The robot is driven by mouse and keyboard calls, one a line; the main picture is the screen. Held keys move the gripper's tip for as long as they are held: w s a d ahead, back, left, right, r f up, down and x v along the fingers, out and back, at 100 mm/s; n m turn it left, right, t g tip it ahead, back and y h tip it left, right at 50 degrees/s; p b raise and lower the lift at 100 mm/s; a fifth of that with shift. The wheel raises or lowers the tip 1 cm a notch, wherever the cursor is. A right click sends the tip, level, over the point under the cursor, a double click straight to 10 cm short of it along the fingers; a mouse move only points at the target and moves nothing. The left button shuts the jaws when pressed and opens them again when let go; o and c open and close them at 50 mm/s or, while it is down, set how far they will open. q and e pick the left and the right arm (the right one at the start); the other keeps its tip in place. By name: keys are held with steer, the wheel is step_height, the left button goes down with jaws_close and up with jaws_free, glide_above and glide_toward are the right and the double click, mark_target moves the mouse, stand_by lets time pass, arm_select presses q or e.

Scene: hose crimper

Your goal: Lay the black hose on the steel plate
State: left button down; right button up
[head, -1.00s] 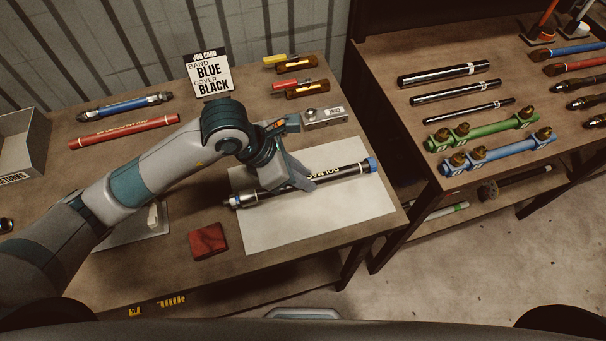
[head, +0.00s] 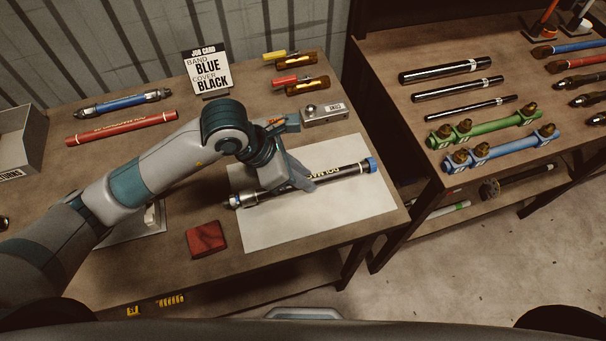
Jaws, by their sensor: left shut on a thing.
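The black hose (head: 337,173) has a blue band at its right end and a metal fitting at its left end. It lies over the pale steel plate (head: 345,215), slanting up to the right. My left gripper (head: 303,184) is shut on the hose near its middle, and its fingers hide part of it. I cannot tell whether the hose touches the plate or hangs just above it. My right gripper is not in view.
A job card (head: 207,72) reading band blue, cover black stands at the back. A red block (head: 206,239) lies left of the plate. A blue hose (head: 124,102) and red hose (head: 122,128) lie at the back left.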

arm_select(q)
steer(key=shift+f, duration=0.1)
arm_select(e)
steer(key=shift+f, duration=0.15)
arm_select(q)
steer(key=c, duration=1.5)
jaws_free()
steer(key=shift+c, duration=0.2)
steer(key=b+v, duration=0.2)
steer(key=v, duration=0.7)
steer(key=shift+a+r+b, duration=0.2)
steer(key=shift+r+b, duration=0.1)
steer(key=b+v, duration=0.1)
steer(key=v, duration=0.6)
steer(key=shift+a+r, duration=0.15)
steer(key=shift+r, duration=0.15)
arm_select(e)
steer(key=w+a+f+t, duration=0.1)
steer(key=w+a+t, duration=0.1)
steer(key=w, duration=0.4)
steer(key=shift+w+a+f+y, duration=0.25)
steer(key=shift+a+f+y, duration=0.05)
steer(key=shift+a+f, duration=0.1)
arm_select(q)
steer(key=shift+s, duration=0.15)
